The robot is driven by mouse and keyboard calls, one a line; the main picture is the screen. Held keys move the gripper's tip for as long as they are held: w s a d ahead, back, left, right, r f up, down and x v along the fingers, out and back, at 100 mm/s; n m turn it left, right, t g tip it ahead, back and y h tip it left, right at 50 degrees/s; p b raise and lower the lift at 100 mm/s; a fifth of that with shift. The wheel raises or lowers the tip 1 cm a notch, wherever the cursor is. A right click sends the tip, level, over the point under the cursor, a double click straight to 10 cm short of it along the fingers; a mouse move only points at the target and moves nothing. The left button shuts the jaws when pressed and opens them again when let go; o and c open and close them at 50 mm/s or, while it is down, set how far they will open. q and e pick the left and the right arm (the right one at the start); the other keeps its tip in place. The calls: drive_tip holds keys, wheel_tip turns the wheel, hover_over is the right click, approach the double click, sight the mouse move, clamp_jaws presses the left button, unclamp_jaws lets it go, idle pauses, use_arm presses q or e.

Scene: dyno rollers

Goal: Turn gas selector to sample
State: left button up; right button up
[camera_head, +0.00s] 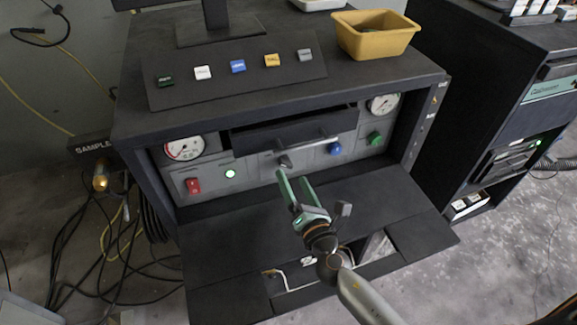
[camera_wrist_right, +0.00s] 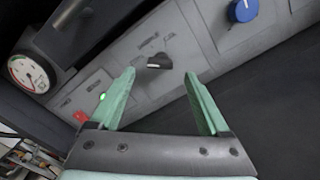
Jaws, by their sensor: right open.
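The gas selector appears to be the small dark knob (camera_head: 285,161) in the middle of the grey control panel, below the black drawer. In the right wrist view the knob (camera_wrist_right: 158,62) shows between and beyond the fingertips, its lever lying roughly sideways in that picture. The markings around it are too small to read. My right gripper (camera_head: 292,175) is open and empty, just in front of the knob; its green fingers (camera_wrist_right: 159,74) point at the panel and seem apart from the knob. My left gripper is not in view.
The panel also has a red switch (camera_head: 193,185), a lit green button (camera_head: 230,174), a blue knob (camera_head: 334,148), a green knob (camera_head: 375,138) and two gauges. The drawer (camera_head: 290,128) with its handle overhangs the selector. A folded-down door (camera_head: 220,250) lies below.

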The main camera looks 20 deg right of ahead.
sight(287, 166)
drive_tip(key=shift+w, duration=2.1)
clamp_jaws()
